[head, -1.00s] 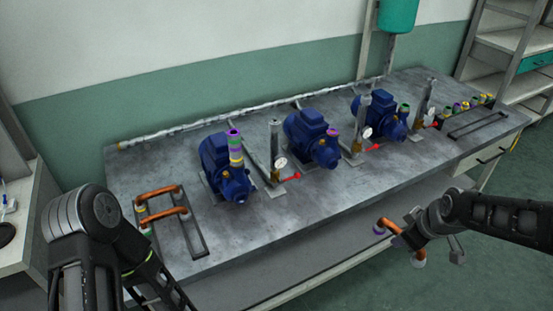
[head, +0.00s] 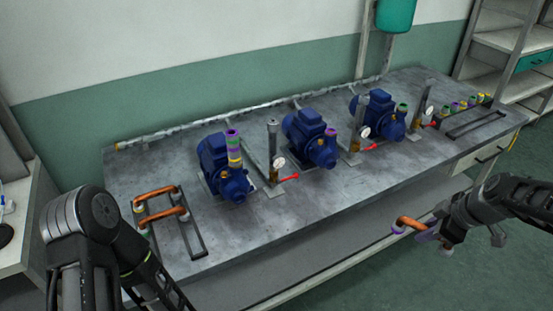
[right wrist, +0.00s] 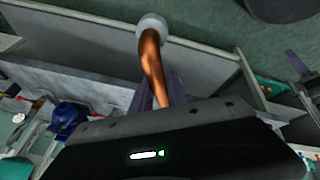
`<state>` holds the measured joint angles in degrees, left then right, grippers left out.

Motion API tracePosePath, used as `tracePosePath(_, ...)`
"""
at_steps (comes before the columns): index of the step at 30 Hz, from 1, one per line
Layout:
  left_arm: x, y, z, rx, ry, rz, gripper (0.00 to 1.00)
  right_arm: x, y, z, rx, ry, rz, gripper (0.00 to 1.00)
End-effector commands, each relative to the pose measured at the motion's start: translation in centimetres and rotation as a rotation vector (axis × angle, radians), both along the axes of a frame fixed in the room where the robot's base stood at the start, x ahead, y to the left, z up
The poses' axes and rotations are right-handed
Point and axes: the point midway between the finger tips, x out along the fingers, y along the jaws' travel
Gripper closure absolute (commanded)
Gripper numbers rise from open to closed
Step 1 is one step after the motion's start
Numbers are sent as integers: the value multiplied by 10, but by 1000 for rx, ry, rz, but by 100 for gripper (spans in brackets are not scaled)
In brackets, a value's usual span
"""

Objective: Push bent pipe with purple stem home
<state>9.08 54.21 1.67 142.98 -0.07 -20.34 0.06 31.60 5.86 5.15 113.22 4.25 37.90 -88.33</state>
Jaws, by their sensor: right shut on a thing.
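My right gripper (head: 428,233) is shut on a copper bent pipe (head: 408,222) and holds it in the air off the bench's front edge, at the right. The pipe's purple stem (head: 397,230) points left and down; a whitish end (head: 446,250) shows beyond the gripper. In the right wrist view the copper pipe (right wrist: 152,65) rises from the jaws to a whitish end (right wrist: 152,25). My left gripper is out of view.
A right pump (head: 371,105) has a green ring. Upright posts with gauges and red handles stand between the pumps. Two more copper pipes (head: 154,192) lie on a left rack. Several coloured fittings (head: 470,103) sit at the far right. The bench front (head: 300,215) is clear.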

Motion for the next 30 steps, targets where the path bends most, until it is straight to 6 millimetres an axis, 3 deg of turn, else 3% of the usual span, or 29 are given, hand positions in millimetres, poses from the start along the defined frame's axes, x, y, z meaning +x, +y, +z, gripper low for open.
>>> tracePosePath(14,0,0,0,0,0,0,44,0,4,-1,-1,0,-12,100)
tracePosePath(30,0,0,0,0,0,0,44,5,83,-20,-3,-4,-398,100)
